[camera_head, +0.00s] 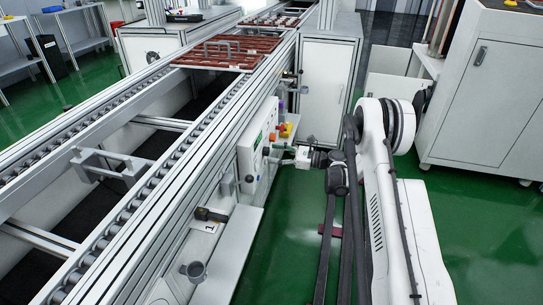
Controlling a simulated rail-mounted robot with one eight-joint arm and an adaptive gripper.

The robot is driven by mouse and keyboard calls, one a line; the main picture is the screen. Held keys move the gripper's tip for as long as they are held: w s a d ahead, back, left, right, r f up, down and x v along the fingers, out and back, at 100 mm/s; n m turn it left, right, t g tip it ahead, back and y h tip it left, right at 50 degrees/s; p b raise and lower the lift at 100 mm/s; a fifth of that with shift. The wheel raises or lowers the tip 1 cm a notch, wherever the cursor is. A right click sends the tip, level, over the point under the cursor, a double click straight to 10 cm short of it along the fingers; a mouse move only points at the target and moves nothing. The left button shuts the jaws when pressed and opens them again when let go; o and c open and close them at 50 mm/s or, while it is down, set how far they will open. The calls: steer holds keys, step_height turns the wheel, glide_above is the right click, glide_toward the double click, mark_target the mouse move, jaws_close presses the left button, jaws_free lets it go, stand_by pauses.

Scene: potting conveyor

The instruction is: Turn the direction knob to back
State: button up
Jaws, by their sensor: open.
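A white control panel box (250,150) is mounted on the near side of the conveyor, in the middle of the view. Its face is seen at a steep angle, with small dark controls and red and yellow-orange parts on or beside it. I cannot tell which control is the direction knob or which way it points. My gripper (273,153) is in front of the panel face, its fingertips very close to the controls. It is open. Whether a knob sits between the fingers or is touched cannot be made out at this size.
The roller conveyor (190,145) runs from lower left to the top, carrying a reddish-brown tray (228,52) farther up. A grey cup-like holder (196,271) and a black device (211,215) are below the panel. White cabinets (490,85) stand at right.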

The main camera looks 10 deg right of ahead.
steer(key=shift+x, duration=0.8)
steer(key=shift+c, duration=0.3)
steer(key=c, duration=1.1)
